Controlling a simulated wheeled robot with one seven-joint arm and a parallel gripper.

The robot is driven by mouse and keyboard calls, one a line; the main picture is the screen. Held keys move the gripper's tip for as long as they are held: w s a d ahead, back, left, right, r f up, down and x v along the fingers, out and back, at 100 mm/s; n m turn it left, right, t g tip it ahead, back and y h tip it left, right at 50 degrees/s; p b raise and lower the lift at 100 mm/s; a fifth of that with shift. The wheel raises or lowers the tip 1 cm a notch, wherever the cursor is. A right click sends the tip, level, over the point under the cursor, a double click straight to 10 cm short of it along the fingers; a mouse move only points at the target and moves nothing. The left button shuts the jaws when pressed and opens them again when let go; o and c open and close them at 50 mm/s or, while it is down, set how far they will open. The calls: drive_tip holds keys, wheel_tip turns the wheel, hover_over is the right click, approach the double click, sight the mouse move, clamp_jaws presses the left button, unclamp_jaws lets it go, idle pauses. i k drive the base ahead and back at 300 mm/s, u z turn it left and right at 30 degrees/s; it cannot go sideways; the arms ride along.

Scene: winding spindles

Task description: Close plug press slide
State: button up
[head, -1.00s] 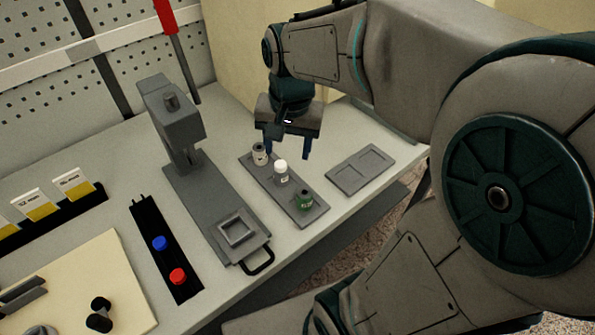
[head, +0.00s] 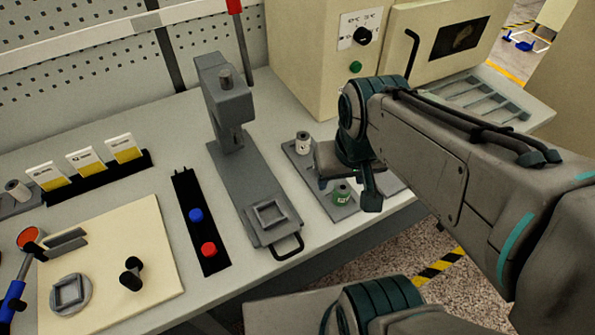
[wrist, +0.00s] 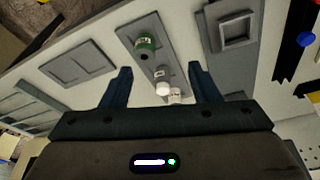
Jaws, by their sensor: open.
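The grey plug press (head: 228,95) stands on the bench with its base running toward the front edge. Its slide (head: 270,214), a plate with a raised square nest, sits at the front end of the base, out from under the press head. A dark loop handle (head: 288,247) sticks out past the slide. The nest also shows at the upper right of the wrist view (wrist: 238,30). My gripper (wrist: 161,74) is open and empty, over the bottle tray to the right of the press. In the head view its fingers are mostly hidden by the wrist.
The grey tray (head: 303,168) holds a green bottle (head: 341,193) and a white-labelled bottle (head: 303,142); a white-capped bottle (wrist: 162,86) shows between my fingers. A black strip with blue (head: 196,215) and red (head: 208,249) knobs lies left of the press. A beige oven stands behind right.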

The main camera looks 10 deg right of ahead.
sight(273, 221)
drive_tip(key=u, duration=0.4)
drive_tip(key=k, duration=0.95)
drive_tip(key=z, duration=0.85)
